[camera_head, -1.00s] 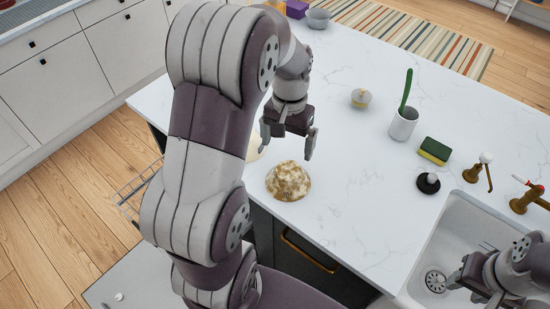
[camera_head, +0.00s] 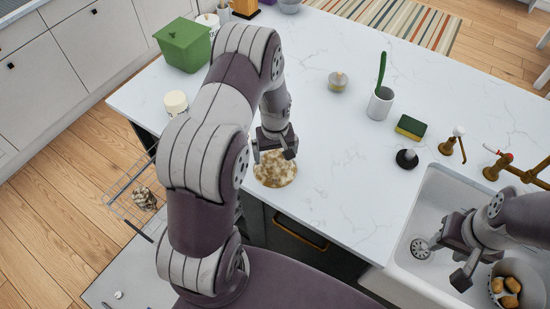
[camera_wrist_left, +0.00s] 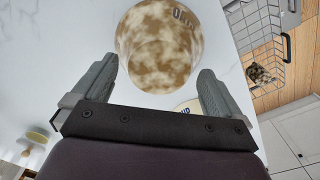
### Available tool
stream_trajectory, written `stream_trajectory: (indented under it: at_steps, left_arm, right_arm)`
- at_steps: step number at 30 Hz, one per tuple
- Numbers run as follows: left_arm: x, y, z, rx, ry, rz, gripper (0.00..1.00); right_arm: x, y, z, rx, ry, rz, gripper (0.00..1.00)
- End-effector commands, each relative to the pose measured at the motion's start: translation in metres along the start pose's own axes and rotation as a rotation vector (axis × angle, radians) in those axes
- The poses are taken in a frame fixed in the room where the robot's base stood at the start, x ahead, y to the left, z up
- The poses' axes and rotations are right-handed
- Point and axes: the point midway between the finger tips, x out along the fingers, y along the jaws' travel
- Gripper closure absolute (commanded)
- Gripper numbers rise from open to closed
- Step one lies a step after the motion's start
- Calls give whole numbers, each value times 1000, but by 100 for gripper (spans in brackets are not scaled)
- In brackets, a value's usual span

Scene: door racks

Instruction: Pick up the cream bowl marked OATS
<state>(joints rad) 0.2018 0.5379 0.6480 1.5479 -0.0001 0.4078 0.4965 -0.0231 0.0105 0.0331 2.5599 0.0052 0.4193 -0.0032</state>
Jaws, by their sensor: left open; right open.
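The bowl (camera_head: 275,170) is cream with brown mottling and sits on the white counter near its front edge. In the left wrist view the bowl (camera_wrist_left: 158,45) shows dark lettering on its upper right, partly readable as OATS. My left gripper (camera_head: 273,148) is open just above the bowl and covers its far part in the head view. In the left wrist view the left gripper (camera_wrist_left: 157,72) has its fingers spread, with the bowl between and beyond the tips; contact cannot be told. My right gripper (camera_head: 453,258) is open and empty over the sink.
A cream jar (camera_head: 176,103) and green box (camera_head: 184,44) stand left on the counter (camera_head: 330,150). A candle (camera_head: 338,81), a cup with a brush (camera_head: 380,104), a sponge (camera_head: 411,127) and a black stopper (camera_head: 406,159) stand right. The sink (camera_head: 425,205) holds a container of brown pieces (camera_head: 510,286).

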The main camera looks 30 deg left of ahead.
Motion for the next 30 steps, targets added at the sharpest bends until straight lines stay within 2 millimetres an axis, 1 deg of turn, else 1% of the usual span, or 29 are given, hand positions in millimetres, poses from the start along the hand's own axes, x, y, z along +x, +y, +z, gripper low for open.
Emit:
stream_trajectory:
  at_steps: [2, 6, 7, 8, 9, 11, 12, 14, 15, 23, 26, 29, 30]
  left_arm:
    - [3, 0, 0, 0, 0, 0, 0]
    - [4, 0, 0, 0, 1, 0, 0]
    - [4, 0, 0, 0, 0, 0, 3]
    - [4, 0, 0, 0, 0, 0, 13]
    - [4, 0, 0, 0, 0, 0, 26]
    - [4, 0, 0, 0, 0, 0, 46]
    - [4, 0, 0, 0, 0, 0, 50]
    - [4, 0, 0, 0, 0, 0, 51]
    - [3, 0, 0, 0, 1, 0, 57]
    - [0, 0, -1, 0, 2, 1, 59]
    - [-9, 0, -1, 0, 3, 2, 59]
    - [-24, 1, -2, 0, 5, 3, 59]
    - [-33, 1, -2, 0, 7, 4, 59]
  right_arm:
    - [-1, 0, 0, 0, -1, 0, 57]
    - [0, 0, 0, 0, -1, 0, 57]
    - [0, 0, 0, 0, -1, 0, 57]
    - [0, 0, 0, 0, -1, 0, 57]
    - [0, 0, 0, 0, -1, 0, 57]
    - [0, 0, 0, 0, -1, 0, 57]
    - [0, 0, 0, 0, -1, 0, 57]
    - [0, 0, 0, 0, -1, 0, 57]
    - [0, 0, 0, 0, -1, 0, 57]
    - [3, 0, 0, 0, -1, 0, 57]
    - [8, 0, 1, 0, -1, 0, 57]
    - [16, 0, 2, 0, -1, 0, 57]
    - [20, 0, 3, 0, -1, 0, 57]
